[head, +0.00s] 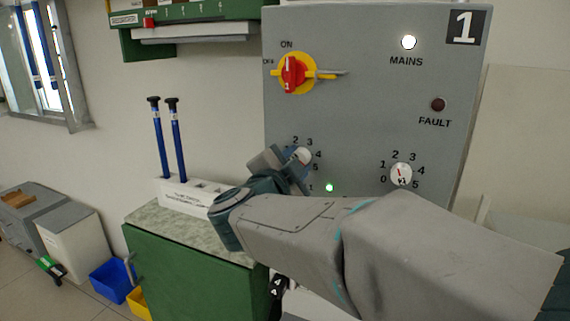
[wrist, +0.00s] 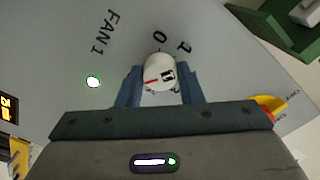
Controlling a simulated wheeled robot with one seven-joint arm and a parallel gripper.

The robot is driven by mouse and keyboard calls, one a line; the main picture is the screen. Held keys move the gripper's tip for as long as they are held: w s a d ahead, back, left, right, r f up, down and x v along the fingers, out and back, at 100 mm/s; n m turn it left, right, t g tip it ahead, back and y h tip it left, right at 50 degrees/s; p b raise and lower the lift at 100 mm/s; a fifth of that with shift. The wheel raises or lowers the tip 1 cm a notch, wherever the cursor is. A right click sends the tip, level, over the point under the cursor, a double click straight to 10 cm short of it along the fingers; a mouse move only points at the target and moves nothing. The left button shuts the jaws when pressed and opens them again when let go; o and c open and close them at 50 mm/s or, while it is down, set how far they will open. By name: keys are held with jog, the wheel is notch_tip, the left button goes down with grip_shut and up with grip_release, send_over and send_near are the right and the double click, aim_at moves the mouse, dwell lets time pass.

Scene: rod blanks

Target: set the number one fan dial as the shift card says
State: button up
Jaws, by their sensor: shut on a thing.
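The number one fan dial (wrist: 160,70) is a round white knob with a red pointer line, beside the printed "FAN 1" in the wrist view. My gripper (wrist: 158,88) is shut on it, one blue finger on each side. The red line slants toward the lower left there; I cannot tell which number it points at. In the head view the same dial (head: 304,154) shows partly behind my gripper (head: 292,162), with 2, 3, 4 and 5 visible around it. I cannot make out a shift card in either view.
A second white dial (head: 401,173) sits to the right on the grey panel (head: 350,110). Above are a red and yellow mains switch (head: 295,73), a lit MAINS lamp (head: 409,42) and a dark FAULT lamp (head: 438,104). Blue rods (head: 178,145) stand in a white holder on the green cabinet (head: 190,270).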

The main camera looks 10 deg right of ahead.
jog(key=o, duration=1)
jog(key=shift+c, duration=0.2)
jog(key=b+v, duration=0.1)
jog(key=v, duration=1.3)
